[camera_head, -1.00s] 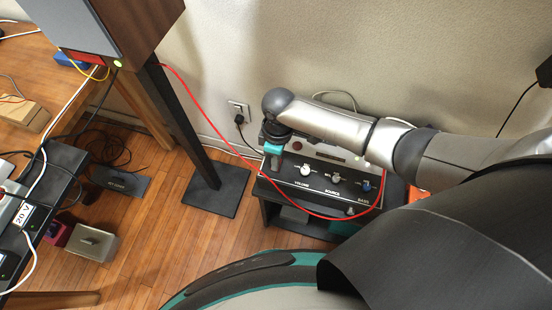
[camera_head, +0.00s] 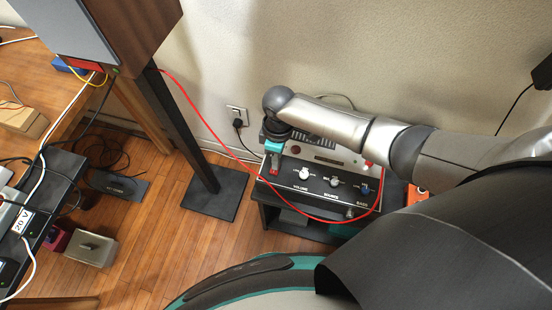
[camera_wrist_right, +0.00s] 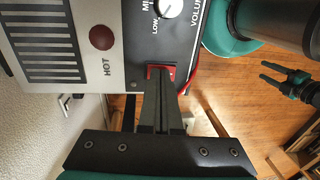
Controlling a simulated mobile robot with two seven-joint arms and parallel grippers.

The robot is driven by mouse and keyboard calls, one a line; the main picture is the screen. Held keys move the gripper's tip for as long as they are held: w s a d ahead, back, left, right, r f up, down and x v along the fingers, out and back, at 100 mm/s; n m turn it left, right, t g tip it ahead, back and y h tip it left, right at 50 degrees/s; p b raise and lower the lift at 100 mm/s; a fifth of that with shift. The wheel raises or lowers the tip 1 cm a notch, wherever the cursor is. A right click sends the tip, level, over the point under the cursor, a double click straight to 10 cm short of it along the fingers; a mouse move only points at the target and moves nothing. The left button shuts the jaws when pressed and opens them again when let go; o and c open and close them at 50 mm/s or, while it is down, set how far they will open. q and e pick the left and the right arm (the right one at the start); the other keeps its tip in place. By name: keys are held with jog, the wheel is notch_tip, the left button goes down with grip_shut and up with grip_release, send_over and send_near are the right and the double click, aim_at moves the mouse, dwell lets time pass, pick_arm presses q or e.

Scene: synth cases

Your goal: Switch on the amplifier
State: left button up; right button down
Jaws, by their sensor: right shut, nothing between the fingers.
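The amplifier (camera_head: 322,186), with a black knob panel and a light grey top, sits low against the wall in the head view. Its panel also shows in the right wrist view (camera_wrist_right: 186,42). My right gripper (camera_head: 274,168) is over the amplifier's left end, pointing down. In the right wrist view its fingers (camera_wrist_right: 159,78) are shut and empty, their tips at a red switch (camera_wrist_right: 168,70) by the panel's corner. The fingers partly hide the switch; I cannot tell its position or whether they touch it. My left gripper (camera_wrist_right: 268,71) shows at the right of that view, fingers apart.
A red cable (camera_head: 232,154) loops down in front of the amplifier. A speaker stand (camera_head: 217,194) is to its left, a wall socket (camera_head: 237,112) behind. A dark-red indicator marked HOT (camera_wrist_right: 101,37) is on the amplifier's top.

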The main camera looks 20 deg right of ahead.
jog(key=r+p, duration=0.2)
jog(key=p, duration=0.1)
jog(key=r+p, duration=0.1)
jog(key=r, duration=0.1)
jog(key=shift+w+d+p, duration=0.2)
jog(key=shift+w+p, duration=0.05)
jog(key=shift+p, duration=0.05)
pick_arm(q)
notch_tip(320, 180, up, 8)
jog(key=p, duration=0.2)
jog(key=shift+w+f, duration=0.25)
jog(key=shift+w, duration=0.1)
pick_arm(e)
notch_tip(320, 180, up, 10)
jog(key=w, duration=0.1)
jog(key=shift+d+f, duration=0.25)
jog(key=shift+d, duration=0.1)
pick_arm(q)
jog(key=shift+d+f, duration=0.1)
